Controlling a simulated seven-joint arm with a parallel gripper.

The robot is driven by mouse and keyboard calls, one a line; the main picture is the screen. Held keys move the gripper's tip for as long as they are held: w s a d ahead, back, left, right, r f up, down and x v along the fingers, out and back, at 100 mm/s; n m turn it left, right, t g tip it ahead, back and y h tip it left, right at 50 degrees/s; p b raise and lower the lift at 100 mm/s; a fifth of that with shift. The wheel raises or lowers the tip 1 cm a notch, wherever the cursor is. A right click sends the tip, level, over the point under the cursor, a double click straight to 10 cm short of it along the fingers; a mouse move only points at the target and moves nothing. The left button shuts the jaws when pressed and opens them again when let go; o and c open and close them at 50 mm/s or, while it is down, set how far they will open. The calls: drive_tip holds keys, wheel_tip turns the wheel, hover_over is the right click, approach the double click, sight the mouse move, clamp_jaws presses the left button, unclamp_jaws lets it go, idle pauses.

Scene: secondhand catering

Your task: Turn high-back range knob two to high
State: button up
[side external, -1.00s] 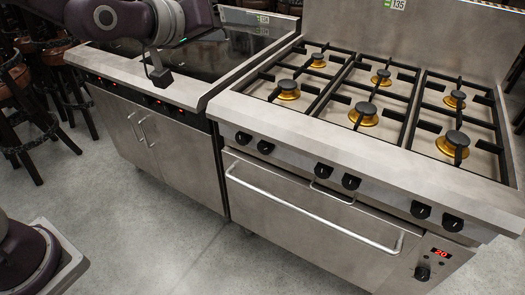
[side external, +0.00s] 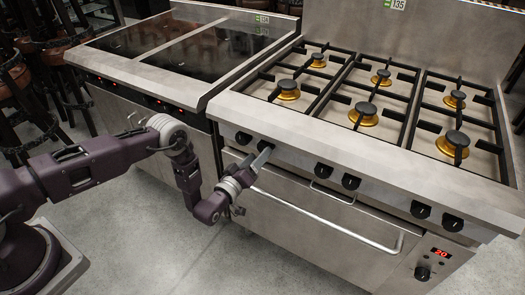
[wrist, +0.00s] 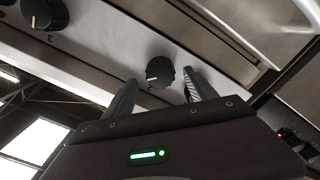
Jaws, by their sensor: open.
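The high-back range (side external: 290,140) has a row of black knobs on its front panel, in pairs. My gripper (side external: 264,156) is at the left pair, in front of the second knob from the left, which its fingers mostly cover in the side view. The first knob (side external: 243,138) shows just left of it. In the wrist view a black knob (wrist: 159,72) with a white pointer mark lies between the tips of my open gripper (wrist: 160,86). I see gaps beside the knob and cannot tell whether either finger touches it. Another knob (wrist: 45,14) is at the upper left.
The oven door handle (side external: 310,215) runs below the knobs, close to my wrist. More knobs (side external: 338,175) sit to the right. A glass-topped range (side external: 190,50) stands at the left, and stools (side external: 25,110) stand behind my arm. The floor in front is clear.

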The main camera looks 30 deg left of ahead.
sight(265, 147)
drive_tip(key=w, duration=0.3)
drive_tip(key=shift+w, duration=0.25)
drive_tip(key=shift+c, duration=0.5)
drive_tip(key=c, duration=1.3)
drive_tip(key=shift+m, duration=0.3)
drive_tip(key=shift+a+m, duration=0.1)
drive_tip(key=shift+m, duration=3.8)
